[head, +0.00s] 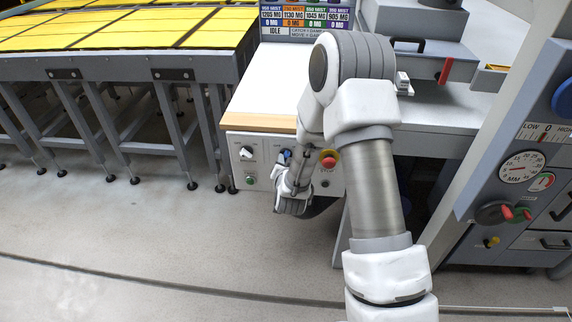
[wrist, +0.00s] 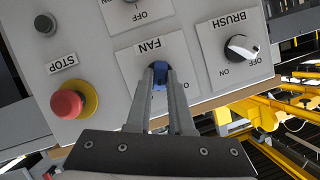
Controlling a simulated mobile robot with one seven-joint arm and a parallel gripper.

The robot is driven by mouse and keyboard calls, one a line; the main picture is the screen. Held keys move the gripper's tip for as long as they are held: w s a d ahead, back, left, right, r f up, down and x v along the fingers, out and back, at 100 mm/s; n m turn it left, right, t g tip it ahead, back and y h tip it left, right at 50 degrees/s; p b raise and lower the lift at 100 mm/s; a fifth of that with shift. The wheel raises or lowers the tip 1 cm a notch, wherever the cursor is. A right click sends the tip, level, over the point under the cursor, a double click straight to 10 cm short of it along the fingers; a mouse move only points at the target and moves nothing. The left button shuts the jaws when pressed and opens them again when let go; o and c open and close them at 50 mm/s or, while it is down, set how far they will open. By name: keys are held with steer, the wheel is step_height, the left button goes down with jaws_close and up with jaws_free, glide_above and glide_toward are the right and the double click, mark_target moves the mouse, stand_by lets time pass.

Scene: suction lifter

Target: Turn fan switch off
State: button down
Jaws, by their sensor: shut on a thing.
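The fan switch is a blue knob (wrist: 159,82) on a white plate marked FAN (wrist: 132,62) in the wrist view. My gripper (wrist: 160,72) reaches the panel with its two grey fingers on either side of the knob, shut on it. The fingers hide most of the knob's sides, and I cannot read the plate's ON and OFF marks. In the head view the blue knob (head: 286,154) shows on the front panel, with my gripper (head: 291,161) at it, partly hidden by my arm.
A BRUSH switch (wrist: 241,47) sits right of the fan switch in the wrist view. A red stop button (wrist: 68,103) on a yellow ring is at left, close to the fingers. Another switch (wrist: 135,2) is partly cut off at the top. Yellow-topped tables (head: 110,30) stand at left.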

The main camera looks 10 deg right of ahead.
steer(key=shift+w+a+n+g+h+p, duration=0.15)
steer(key=shift+n+g+h+p, duration=0.2)
steer(key=shift+n+h, duration=0.95)
steer(key=shift+s+a+n+g+h+p, duration=0.15)
steer(key=shift+n+h+p, duration=0.45)
steer(key=shift+n, duration=1.15)
steer(key=shift+w+a+n+g+h+p, duration=0.15)
steer(key=shift+n+g+h+p, duration=0.1)
steer(key=shift+n+h, duration=1.1)
steer(key=shift+f+n, duration=0.1)
steer(key=shift+n, duration=0.3)
steer(key=c, duration=0.8)
jaws_free()
steer(key=p+v, duration=0.1)
steer(key=v, duration=1.6)
steer(key=shift+s, duration=0.3)
